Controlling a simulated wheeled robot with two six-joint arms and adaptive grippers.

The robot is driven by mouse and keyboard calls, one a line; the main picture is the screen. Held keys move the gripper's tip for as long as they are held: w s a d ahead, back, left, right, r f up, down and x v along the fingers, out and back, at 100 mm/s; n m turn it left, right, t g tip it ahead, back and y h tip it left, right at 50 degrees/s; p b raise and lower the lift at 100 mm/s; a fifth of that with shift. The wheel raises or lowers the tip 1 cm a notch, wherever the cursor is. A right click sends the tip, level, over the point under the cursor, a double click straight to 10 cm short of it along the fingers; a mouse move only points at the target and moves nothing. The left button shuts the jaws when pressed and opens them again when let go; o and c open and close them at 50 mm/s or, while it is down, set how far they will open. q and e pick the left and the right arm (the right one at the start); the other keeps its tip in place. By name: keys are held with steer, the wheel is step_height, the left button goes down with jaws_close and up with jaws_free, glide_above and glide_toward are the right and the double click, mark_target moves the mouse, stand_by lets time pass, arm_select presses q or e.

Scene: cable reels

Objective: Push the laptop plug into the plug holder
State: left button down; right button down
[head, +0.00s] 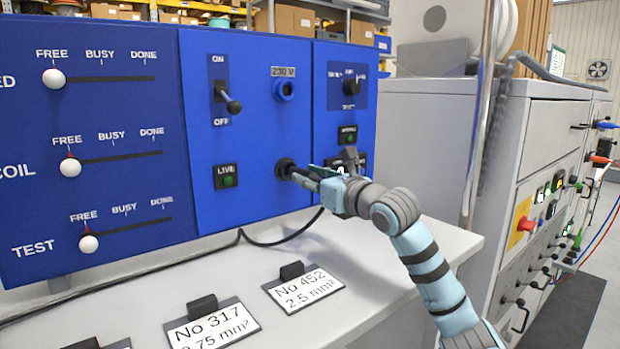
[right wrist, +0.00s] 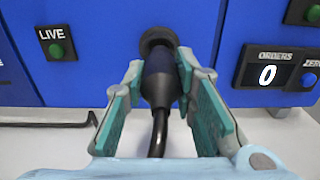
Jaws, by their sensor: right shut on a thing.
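The laptop plug (right wrist: 158,80) is a black tapered plug with a black cable (right wrist: 158,135) running back from it. My right gripper (right wrist: 160,68) is shut on it, with teal finger pads on both sides. A black round holder (right wrist: 157,38) on the blue panel lies straight ahead of the plug. The plug's front end meets the holder; how deep it sits cannot be told. In the head view my right gripper (head: 305,176) reaches from the right to the holder (head: 285,167), low on the panel. The plug is mostly hidden there by the fingers. My left gripper is not in view.
The blue panel (head: 240,150) carries an ON/OFF lever (head: 228,98), a blue 230 V socket (head: 284,90), a LIVE button (head: 226,176) and sliders at left. Number cards (head: 303,289) lie on the grey bench below, with a black cable (head: 200,256) along the panel's foot. A grey cabinet (head: 545,140) stands right.

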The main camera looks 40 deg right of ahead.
steer(key=shift+w+r+p, duration=0.15)
steer(key=shift+w+p, duration=0.95)
steer(key=shift+w, duration=0.05)
steer(key=c, duration=1.2)
jaws_free()
steer(key=shift+w, duration=0.1)
steer(key=shift+c, duration=0.2)
steer(key=s, duration=0.7)
steer(key=shift+s+a, duration=0.15)
steer(key=shift+s, duration=0.05)
